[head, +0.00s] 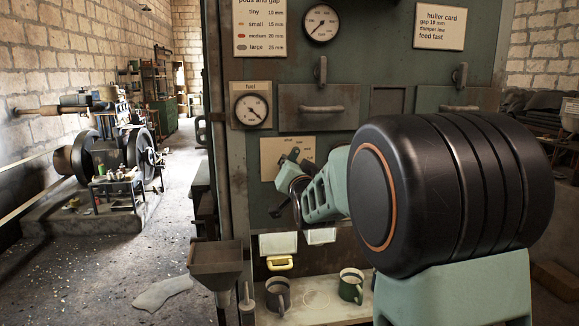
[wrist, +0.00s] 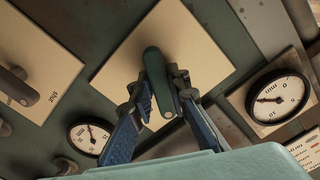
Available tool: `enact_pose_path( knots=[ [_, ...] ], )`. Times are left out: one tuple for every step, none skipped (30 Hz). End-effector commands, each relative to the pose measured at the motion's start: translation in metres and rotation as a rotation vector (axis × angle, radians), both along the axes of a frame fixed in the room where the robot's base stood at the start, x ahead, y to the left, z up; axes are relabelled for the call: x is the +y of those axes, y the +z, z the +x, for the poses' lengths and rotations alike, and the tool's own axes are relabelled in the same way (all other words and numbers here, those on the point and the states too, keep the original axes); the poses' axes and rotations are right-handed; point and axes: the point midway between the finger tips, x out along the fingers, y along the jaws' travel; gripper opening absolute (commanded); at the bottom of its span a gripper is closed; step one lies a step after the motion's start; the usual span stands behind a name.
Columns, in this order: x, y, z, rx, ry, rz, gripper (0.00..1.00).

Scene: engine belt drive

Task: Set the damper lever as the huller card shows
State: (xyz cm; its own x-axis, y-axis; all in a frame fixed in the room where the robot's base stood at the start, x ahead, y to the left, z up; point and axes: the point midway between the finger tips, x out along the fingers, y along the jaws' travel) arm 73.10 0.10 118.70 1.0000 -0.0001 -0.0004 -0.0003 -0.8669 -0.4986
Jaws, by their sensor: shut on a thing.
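The huller card (head: 438,27) hangs at the upper right of the panel in the head view; it reads gap 10 mm, damper low, feed fast. My gripper (head: 287,163) reaches a cream plate (head: 271,146) below the fuel gauge. In the wrist view my gripper (wrist: 160,93) is shut on a dark green lever (wrist: 153,65) in front of its cream plate (wrist: 118,72), one finger on each side. The plate's wording is partly covered and too small to read in the head view, so I cannot tell which setting the lever points at.
A second lever (wrist: 18,88) on a plate marked shut is left in the wrist view. The fuel gauge (head: 252,106) and an upper gauge (head: 321,22) sit nearby. Drawer handles (head: 321,109) stick out. Mugs (head: 351,286) stand on a shelf below, beside a hopper (head: 216,258).

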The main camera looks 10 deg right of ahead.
Motion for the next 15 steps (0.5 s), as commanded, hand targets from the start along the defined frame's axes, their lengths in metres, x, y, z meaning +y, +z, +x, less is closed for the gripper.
enact_pose_path(
  knots=[
    [0.0001, 0.0002, 0.0000, 0.000, 0.000, 0.000, 0.00],
    [0.0002, 0.0002, 0.0000, 0.000, 0.000, 0.000, 0.00],
    [0.0001, 0.0003, 0.0000, 0.000, 0.000, 0.001, 0.00],
    [0.0002, 0.0003, 0.0000, 0.000, 0.000, 0.001, 0.18],
    [0.0002, 0.0002, 0.0000, 0.000, 0.000, 0.001, 0.21],
    [0.0001, 0.0002, 0.0000, 0.000, 0.000, 0.001, 0.25],
    [0.0002, 0.0003, 0.0000, 0.000, 0.000, 0.001, 0.29],
    [0.0002, 0.0003, 0.0000, 0.000, 0.001, 0.001, 0.32],
    [0.0001, 0.0002, 0.0000, 0.000, 0.000, 0.001, 0.32],
    [0.0001, 0.0002, 0.0000, 0.000, 0.001, 0.001, 0.32],
    [0.0001, 0.0002, 0.0000, 0.000, 0.000, 0.001, 0.32],
    [0.0001, 0.0002, 0.0000, 0.000, 0.000, 0.001, 0.32],
    [0.0001, 0.0002, 0.0000, 0.000, 0.000, 0.001, 0.32],
    [0.0001, 0.0002, 0.0000, 0.000, 0.000, 0.001, 0.32],
    [0.0001, 0.0002, -0.0001, 0.000, 0.000, 0.001, 0.32]
  ],
)
